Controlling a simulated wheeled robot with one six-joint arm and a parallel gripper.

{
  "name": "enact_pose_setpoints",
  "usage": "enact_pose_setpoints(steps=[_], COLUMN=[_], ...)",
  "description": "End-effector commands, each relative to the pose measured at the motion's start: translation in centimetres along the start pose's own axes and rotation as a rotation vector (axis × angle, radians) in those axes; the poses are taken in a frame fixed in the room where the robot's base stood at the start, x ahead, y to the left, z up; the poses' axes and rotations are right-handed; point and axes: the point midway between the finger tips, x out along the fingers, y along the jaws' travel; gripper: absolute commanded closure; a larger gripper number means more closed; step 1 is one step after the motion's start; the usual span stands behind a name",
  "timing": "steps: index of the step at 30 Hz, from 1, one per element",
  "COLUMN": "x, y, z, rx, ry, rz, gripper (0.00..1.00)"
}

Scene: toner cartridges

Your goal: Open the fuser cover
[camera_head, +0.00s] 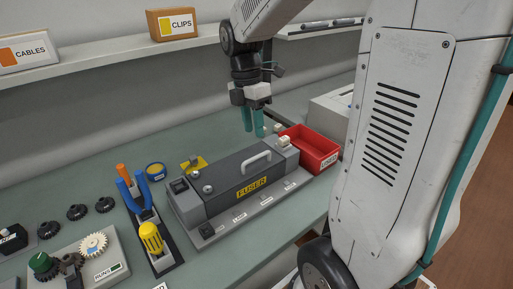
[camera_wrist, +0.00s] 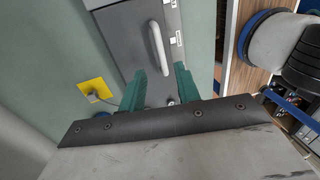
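The fuser unit is a long dark grey box with a yellow FUSER label (camera_head: 252,187). Its cover (camera_head: 227,182) lies flat and closed, with a light grey bar handle (camera_head: 256,162) on top. In the wrist view the handle (camera_wrist: 157,45) is beyond my fingertips. My gripper (camera_head: 253,130) is above the far right end of the unit. Its two teal fingers are apart with nothing between them, as the wrist view (camera_wrist: 158,70) also shows. A small round silver knob (camera_head: 208,189) sits at the near left end. Another small metal part (camera_wrist: 171,101) shows between the fingers, partly hidden.
A red bin (camera_head: 316,150) stands close to the unit's right end. A yellow piece (camera_head: 194,163) lies behind it. A shelf (camera_head: 110,55) runs above the bench.

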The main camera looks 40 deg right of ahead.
Motion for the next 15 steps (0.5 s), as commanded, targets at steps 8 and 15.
enact_pose_setpoints(steps=[8, 15], x=[4.5, 6.8], y=[-0.2, -0.1], z=[-0.1, -0.1], rx=[0.001, 0.001], ry=[0.001, 0.000], rz=[-0.004, -0.002], gripper=[0.67, 0.67])
